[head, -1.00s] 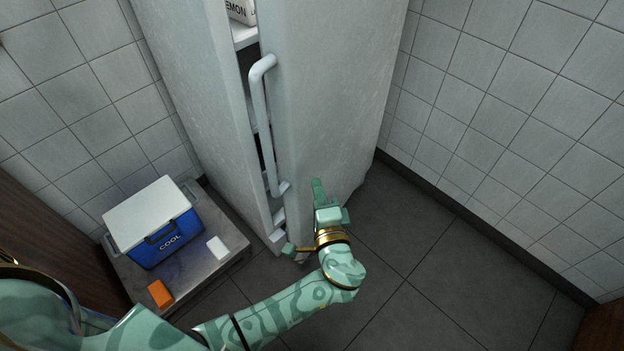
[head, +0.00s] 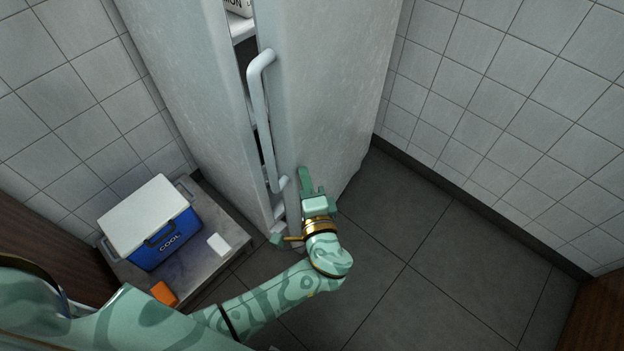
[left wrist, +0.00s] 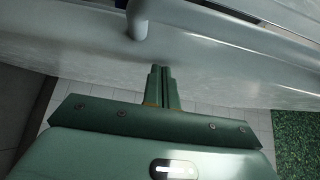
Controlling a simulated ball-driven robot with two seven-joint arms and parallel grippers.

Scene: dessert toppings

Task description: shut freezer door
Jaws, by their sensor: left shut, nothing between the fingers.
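The white freezer (head: 185,85) stands at the back, and its door (head: 325,80) is ajar, with a narrow gap along the left side showing shelves inside. The door has a long white vertical handle (head: 262,120). My left gripper (head: 304,178) is shut and empty, at the lower front of the door just right of the handle's lower end. In the left wrist view the closed fingers (left wrist: 161,75) point at the door's pale face, below the handle's end (left wrist: 138,22). I cannot tell whether they touch the door. My right gripper is not in view.
A blue cooler (head: 152,225) with a white lid stands on a low grey slab (head: 200,272) at left, with a white block (head: 218,245) and an orange block (head: 164,293). Tiled walls close both sides. The dark floor (head: 430,270) at right is clear.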

